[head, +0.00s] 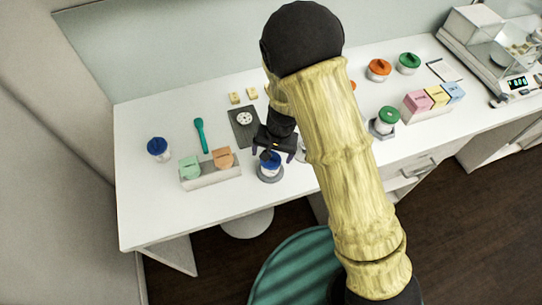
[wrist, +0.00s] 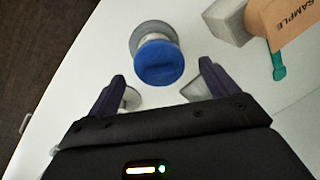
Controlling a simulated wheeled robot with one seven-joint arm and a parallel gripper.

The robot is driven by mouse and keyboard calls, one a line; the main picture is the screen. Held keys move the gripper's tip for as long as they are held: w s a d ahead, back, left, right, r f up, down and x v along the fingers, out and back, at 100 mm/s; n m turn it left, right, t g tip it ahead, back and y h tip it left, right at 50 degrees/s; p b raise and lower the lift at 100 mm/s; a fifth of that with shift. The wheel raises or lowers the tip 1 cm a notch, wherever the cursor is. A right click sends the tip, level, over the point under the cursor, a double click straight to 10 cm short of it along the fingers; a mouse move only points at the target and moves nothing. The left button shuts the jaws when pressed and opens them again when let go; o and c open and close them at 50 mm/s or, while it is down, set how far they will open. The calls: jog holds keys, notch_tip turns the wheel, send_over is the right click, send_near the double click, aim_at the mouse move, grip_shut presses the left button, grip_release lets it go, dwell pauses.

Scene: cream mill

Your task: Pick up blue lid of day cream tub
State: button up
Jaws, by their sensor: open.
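A white tub (head: 270,171) with a blue lid (wrist: 158,63) stands upright on a round grey base (wrist: 150,30) near the front of the bench. My gripper (head: 274,148) is just above this tub, fingers pointing down, and partly covers the lid in the head view. In the wrist view my gripper (wrist: 163,72) is open and empty, with the lid in line with the gap between its fingers. I cannot tell whether the fingertips are level with the lid. Another blue-topped tub (head: 157,147) stands at the far left. No label on either tub is readable.
A grey tray (head: 212,178) with a green and an orange box is close left of the tub. A teal spatula (head: 201,136) and a dark mat (head: 242,141) lie behind. A green-lidded tub (head: 386,119) stands right of my arm. The bench's front edge is near.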

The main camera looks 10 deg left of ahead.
jog(key=shift+a+f, duration=0.1)
jog(key=shift+f, duration=0.8)
jog(key=c, duration=1)
jog(key=shift+c, duration=0.2)
jog(key=shift+r, duration=0.1)
notch_tip(320, 180, up, 10)
jog(key=shift+b, duration=0.3)
jog(key=shift+p, duration=0.55)
